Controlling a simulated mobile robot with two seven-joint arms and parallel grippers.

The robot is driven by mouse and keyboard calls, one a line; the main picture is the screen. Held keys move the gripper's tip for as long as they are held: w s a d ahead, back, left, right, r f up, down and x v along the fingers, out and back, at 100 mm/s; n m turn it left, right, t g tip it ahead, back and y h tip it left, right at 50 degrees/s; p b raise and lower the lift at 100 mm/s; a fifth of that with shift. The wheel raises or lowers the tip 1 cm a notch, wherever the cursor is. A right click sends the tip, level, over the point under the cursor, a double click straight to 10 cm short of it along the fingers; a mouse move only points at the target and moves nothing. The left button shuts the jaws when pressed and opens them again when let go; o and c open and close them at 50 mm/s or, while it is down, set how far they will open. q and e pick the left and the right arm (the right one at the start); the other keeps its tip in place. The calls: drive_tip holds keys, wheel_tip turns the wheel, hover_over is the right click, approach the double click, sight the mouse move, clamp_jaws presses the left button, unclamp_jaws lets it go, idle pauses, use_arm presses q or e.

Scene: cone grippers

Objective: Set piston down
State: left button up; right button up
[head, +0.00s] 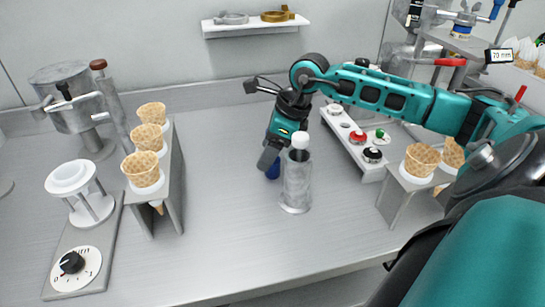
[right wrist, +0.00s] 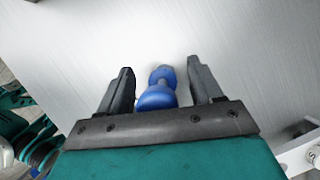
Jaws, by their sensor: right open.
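The blue piston (right wrist: 157,92) sits between the two open fingers of my right gripper (right wrist: 160,66) in the right wrist view, with a gap on each side. In the head view only a small blue part of the piston (head: 273,171) shows, low at the table behind the gripper. My right gripper (head: 270,158) points down there, just left of a clear cylinder with a white top (head: 297,182). I cannot tell whether the piston's base touches the table. My left gripper is in neither view.
A cone rack (head: 168,205) and a stand with a dial (head: 75,265) are at the left. A rail with coloured knobs (head: 340,133) and a second cone rack (head: 395,205) are at the right. The front middle of the table (head: 230,240) is clear.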

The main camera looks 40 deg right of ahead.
drive_tip(key=shift+c, duration=0.3)
drive_tip(key=c, duration=1)
clamp_jaws()
drive_tip(key=shift+r, duration=0.15)
